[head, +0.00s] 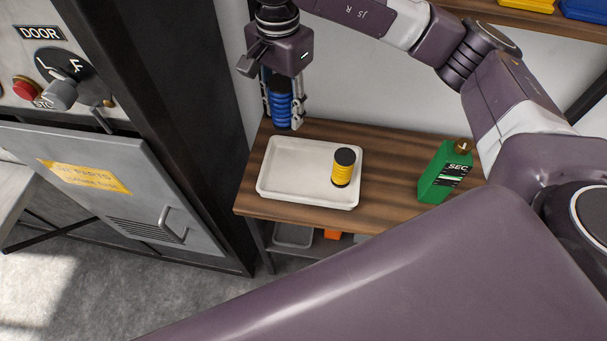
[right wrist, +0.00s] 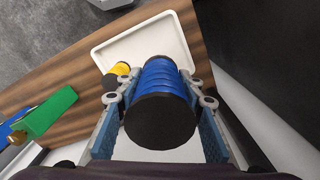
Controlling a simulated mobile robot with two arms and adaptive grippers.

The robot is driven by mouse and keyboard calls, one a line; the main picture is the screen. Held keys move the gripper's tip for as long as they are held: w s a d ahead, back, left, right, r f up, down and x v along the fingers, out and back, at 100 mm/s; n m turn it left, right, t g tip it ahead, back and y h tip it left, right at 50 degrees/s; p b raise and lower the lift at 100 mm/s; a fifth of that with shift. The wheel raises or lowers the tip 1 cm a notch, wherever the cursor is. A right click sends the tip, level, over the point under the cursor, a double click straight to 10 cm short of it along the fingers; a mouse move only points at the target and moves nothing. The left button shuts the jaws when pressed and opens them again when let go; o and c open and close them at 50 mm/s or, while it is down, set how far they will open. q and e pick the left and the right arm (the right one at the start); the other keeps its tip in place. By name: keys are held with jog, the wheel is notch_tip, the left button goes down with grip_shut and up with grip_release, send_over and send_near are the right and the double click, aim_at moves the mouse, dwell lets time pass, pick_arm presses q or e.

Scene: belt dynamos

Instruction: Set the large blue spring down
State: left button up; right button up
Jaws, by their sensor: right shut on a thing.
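The large blue spring (head: 281,104) has dark ends and is held upright in my right gripper (head: 284,122). In the head view it hangs above the back left corner of the white tray (head: 290,192). In the right wrist view the blue spring (right wrist: 163,85) sits between both fingers of the right gripper (right wrist: 160,95), which is shut on it. The tray (right wrist: 110,50) shows beyond it, partly hidden by the spring. My left gripper is not in view.
A yellow spring with black ends (head: 343,168) stands in the tray's right part. A green bottle (head: 443,172) stands on the wooden bench (head: 385,160) to the right. A dark machine frame (head: 180,110) rises just left of the bench. The tray's left part is clear.

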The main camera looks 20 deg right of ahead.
aim_at(283, 171)
jog(key=w+m, duration=0.1)
jog(key=a+m, duration=0.1)
jog(key=m, duration=0.1)
jog(key=shift+w+f, duration=0.35)
jog(key=shift+f, duration=0.05)
jog(key=f+p, duration=0.1)
jog(key=f, duration=0.5)
jog(key=f+m+p, duration=0.1)
jog(key=f, duration=0.6)
jog(key=f+m+p, duration=0.1)
jog(key=f+p, duration=0.1)
jog(key=f, duration=0.5)
jog(key=shift+w+f, duration=0.2)
jog(key=shift+w, duration=0.15)
jog(key=shift+f, duration=0.1)
jog(key=o, duration=1.4)
jog(key=shift+o, duration=0.2)
